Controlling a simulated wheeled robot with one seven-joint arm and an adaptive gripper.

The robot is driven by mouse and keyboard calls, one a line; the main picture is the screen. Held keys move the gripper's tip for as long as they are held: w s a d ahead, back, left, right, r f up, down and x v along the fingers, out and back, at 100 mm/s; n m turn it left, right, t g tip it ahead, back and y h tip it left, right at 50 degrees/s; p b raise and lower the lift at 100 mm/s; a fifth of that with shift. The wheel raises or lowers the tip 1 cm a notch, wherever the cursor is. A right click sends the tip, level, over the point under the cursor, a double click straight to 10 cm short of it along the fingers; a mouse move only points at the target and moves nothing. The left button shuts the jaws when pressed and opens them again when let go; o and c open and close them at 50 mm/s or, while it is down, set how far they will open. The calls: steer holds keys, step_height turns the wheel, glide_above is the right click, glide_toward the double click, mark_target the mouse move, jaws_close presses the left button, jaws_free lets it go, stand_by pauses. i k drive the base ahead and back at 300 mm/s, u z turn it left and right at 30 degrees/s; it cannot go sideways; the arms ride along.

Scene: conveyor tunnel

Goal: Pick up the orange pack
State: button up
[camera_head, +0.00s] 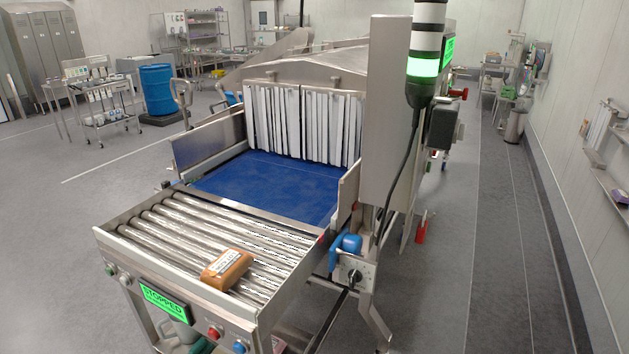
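The orange pack (227,269) lies on the metal roller table (112,243) at the near end of the conveyor. It is a small rounded block with a white printed label on top. It rests at an angle across the rollers, close to the front rail. Nothing touches it from above. My gripper is not in view, and no part of my arm shows.
A blue belt (270,187) runs from the rollers to white strip curtains (303,124) at the tunnel mouth. Side walls flank the belt. A green-lit signal tower (424,68) stands at right. A front panel screen (163,300) reads STOPPED. Floor is open on both sides.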

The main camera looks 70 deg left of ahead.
mark_target(227, 269)
steer(key=u, duration=2.7)
